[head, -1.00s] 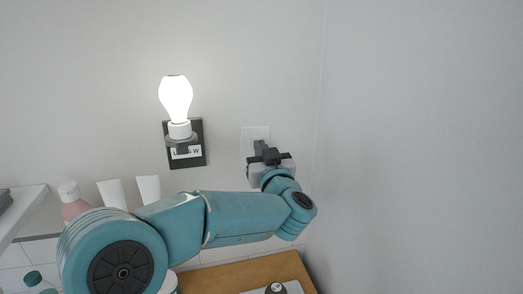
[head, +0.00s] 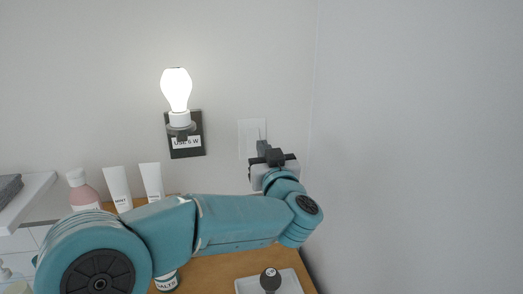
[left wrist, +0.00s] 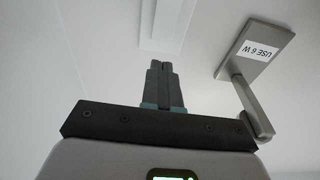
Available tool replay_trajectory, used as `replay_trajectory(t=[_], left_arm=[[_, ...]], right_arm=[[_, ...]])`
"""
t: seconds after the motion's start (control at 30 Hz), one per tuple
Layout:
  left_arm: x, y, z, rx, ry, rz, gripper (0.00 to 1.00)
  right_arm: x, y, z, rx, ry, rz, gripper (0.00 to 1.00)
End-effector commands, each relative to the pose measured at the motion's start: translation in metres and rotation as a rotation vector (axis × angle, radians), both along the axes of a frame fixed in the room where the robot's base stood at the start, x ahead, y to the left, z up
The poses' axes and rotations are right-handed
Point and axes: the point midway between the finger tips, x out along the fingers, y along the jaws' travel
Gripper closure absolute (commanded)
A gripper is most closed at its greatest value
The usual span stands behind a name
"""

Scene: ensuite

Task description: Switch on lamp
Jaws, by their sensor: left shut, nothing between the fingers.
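The lamp bulb (head: 176,90) glows bright white in its socket on a dark wall plate (head: 187,147) labelled "USE 6 W". The plate also shows in the left wrist view (left wrist: 258,68), with its bracket. A white wall switch (head: 252,131) is to the right of the lamp. My left gripper (head: 262,146) is in front of the switch's lower part. Its fingers (left wrist: 160,68) are shut together with nothing between them. I cannot tell whether the fingertips touch the switch. My right gripper is not in view.
A wooden counter (head: 215,268) below holds a pink bottle (head: 83,190), two white tubes (head: 117,188), a salts jar (head: 167,282) and a white tray (head: 291,282). A white shelf (head: 32,196) is at left. A side wall stands close at right.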

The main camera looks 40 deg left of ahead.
Motion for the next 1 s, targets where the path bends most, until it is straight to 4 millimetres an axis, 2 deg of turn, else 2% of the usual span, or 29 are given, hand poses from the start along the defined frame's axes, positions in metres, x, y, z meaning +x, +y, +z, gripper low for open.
replay_trajectory(t=[0.2,0.4,1.0], left_arm=[[-0.026,-0.030,0.001,0.000,-0.001,-0.003,1.00],[-0.038,-0.045,0.004,0.000,0.000,-0.001,1.00],[-0.041,-0.048,0.004,0.000,0.001,0.001,1.00]], right_arm=[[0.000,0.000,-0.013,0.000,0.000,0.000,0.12],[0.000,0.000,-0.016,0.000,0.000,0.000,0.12],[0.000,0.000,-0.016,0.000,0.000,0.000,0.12]])
